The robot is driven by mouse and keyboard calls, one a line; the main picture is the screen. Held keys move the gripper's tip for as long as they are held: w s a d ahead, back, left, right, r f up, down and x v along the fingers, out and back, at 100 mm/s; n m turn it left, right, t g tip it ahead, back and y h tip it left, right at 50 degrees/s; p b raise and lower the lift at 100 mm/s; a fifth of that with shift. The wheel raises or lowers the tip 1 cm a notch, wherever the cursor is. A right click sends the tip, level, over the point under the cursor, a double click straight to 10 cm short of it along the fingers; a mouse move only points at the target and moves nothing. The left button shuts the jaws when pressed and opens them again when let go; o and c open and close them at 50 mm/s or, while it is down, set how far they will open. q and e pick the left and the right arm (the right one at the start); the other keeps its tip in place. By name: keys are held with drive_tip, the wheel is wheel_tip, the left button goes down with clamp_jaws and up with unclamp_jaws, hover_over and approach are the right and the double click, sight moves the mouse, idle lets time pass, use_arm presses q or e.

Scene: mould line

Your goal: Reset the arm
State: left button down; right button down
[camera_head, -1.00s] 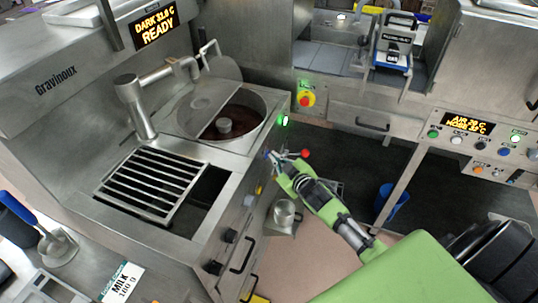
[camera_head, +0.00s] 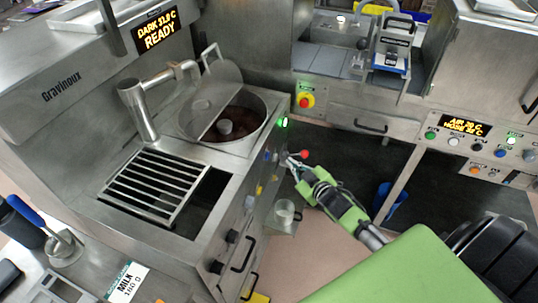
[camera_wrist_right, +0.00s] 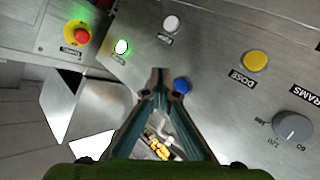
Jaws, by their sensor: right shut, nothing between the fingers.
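My right arm comes in from the lower right in the head view. Its green right gripper (camera_head: 292,161) is in front of the front panel of the steel machine (camera_head: 66,92). In the right wrist view the fingers of the right gripper (camera_wrist_right: 160,72) meet at their tips and hold nothing. The tips show close to a blue button (camera_wrist_right: 182,85) on that panel; I cannot tell whether they touch it. My left gripper is not in view.
The panel also has a yellow DOSE button (camera_wrist_right: 255,61), a grey knob (camera_wrist_right: 292,127), a white button (camera_wrist_right: 171,23) and a lit green button (camera_wrist_right: 121,46). A red stop button (camera_head: 306,100) is nearby. A metal cup (camera_head: 284,212) stands below the arm. A blue bin (camera_head: 388,203) is on the floor.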

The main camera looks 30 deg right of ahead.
drive_tip(key=shift+s+d, duration=0.15)
drive_tip(key=shift+s, duration=0.05)
idle(0.3)
drive_tip(key=s+a+f+m+g+b, duration=0.1)
drive_tip(key=s+a+f+g, duration=0.1)
drive_tip(key=s+f, duration=0.65)
drive_tip(key=s+a+f+g, duration=0.1)
drive_tip(key=s+f+g, duration=0.3)
drive_tip(key=f, duration=0.8)
drive_tip(key=s+a+f+m+g+b, duration=0.1)
drive_tip(key=s+a+f, duration=0.1)
drive_tip(key=s+f, duration=0.65)
drive_tip(key=s+a+f+g, duration=0.2)
drive_tip(key=s+f, duration=0.3)
drive_tip(key=s, duration=0.4)
drive_tip(key=s+a+f+g+b, duration=0.1)
drive_tip(key=s+a+f, duration=0.4)
drive_tip(key=s, duration=0.5)
drive_tip(key=s+a+f+g, duration=0.3)
drive_tip(key=s+f, duration=0.3)
drive_tip(key=s, duration=0.3)
drive_tip(key=shift+s+a+m+g+y+b, duration=0.3)
drive_tip(key=shift+s+y, duration=0.05)
drive_tip(key=shift+y, duration=0.05)
